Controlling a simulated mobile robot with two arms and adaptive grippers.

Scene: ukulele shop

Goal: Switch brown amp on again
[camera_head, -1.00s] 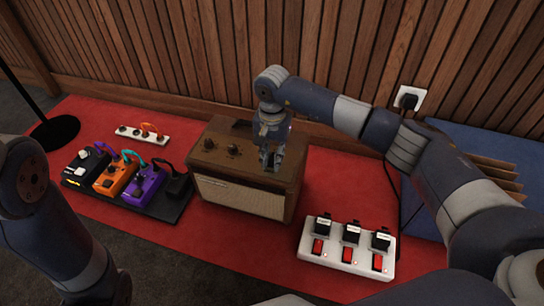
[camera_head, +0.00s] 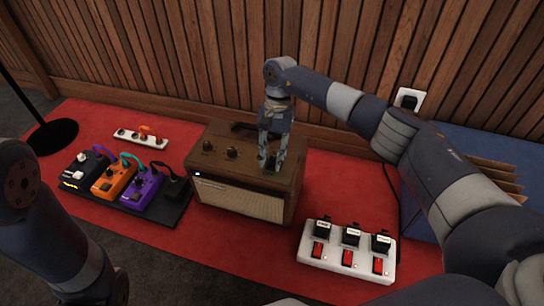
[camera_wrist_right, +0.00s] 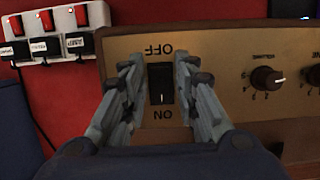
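The brown amp (camera_head: 245,200) stands upright on the red carpet, its grille facing front. A small bluish-white light shows at the left of its front. In the right wrist view its panel (camera_wrist_right: 225,60) carries a black rocker switch (camera_wrist_right: 161,88) between OFF and ON labels, upside down in the picture. My right gripper (camera_head: 271,166) points down onto the amp's top at the switch. Its fingers are apart, one each side of the switch; it also shows in the right wrist view (camera_wrist_right: 158,68). I cannot tell whether they touch the panel. My left gripper is out of view.
A pedalboard (camera_head: 148,212) with several coloured pedals lies left of the amp. A white power strip (camera_head: 142,139) lies behind it. A white strip with red switches and black plugs (camera_head: 347,249) lies right of the amp. A wooden slat wall (camera_head: 200,70) runs behind.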

